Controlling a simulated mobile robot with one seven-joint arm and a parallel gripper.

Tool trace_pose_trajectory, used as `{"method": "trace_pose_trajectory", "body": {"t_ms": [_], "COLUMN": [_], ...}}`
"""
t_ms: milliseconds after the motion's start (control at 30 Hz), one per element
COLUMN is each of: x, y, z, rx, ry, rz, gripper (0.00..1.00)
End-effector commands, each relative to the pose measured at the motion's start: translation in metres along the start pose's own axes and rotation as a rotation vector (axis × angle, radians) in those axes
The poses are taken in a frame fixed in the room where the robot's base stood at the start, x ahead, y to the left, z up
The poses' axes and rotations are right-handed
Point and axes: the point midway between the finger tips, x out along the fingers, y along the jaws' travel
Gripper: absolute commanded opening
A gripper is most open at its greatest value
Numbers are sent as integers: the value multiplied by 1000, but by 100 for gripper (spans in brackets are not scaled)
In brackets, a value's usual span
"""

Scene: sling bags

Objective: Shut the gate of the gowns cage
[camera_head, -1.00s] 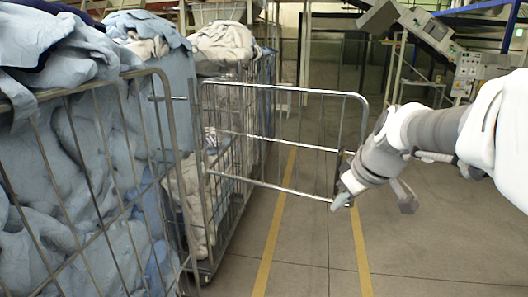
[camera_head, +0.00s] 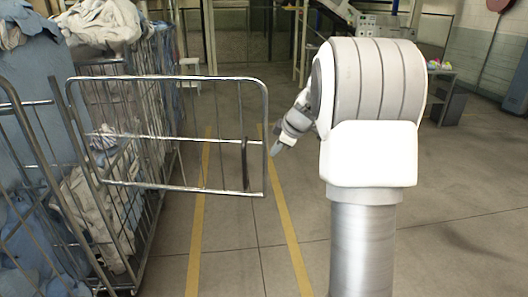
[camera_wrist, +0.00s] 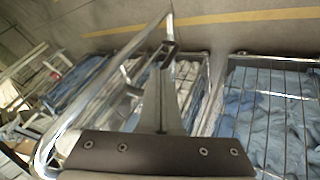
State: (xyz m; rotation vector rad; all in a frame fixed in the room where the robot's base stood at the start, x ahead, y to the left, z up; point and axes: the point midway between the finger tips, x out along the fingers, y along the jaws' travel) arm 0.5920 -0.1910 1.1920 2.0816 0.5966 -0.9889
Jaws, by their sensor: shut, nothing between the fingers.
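The gate (camera_head: 168,78) is a chrome tube frame with cross rails and a dark upright strip near its free edge. It stands open, sticking out to the right from the near left cage (camera_head: 36,140), which holds blue gowns (camera_head: 28,72). My gripper (camera_head: 275,149) is shut and empty, close beside the gate's free right edge; whether it touches is unclear. In the wrist view the shut fingers (camera_wrist: 166,50) lie across the gate's tubing (camera_wrist: 95,98), with blue cloth in cages beyond.
A second cage (camera_head: 150,110) with pale cloth stands behind the gate. Yellow floor lines (camera_head: 200,215) run along the aisle, and the floor right of them is clear. Machinery (camera_head: 375,22) and a small dark cabinet (camera_head: 440,95) stand at the back.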

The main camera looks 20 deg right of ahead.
Motion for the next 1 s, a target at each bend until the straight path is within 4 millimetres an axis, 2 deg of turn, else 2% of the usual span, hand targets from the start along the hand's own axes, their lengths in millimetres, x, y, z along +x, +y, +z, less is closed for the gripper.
{"method": "trace_pose_trajectory", "body": {"t_ms": [167, 667, 800, 1000], "x": [15, 102, 108, 116], "y": [0, 0, 18, 32], "z": [0, 0, -1, 0], "rx": [-2, -1, -3, -1], "ry": [-1, -1, -1, 0], "rz": [-2, -3, -1, 0], "gripper": [0, 0, 0, 0]}}
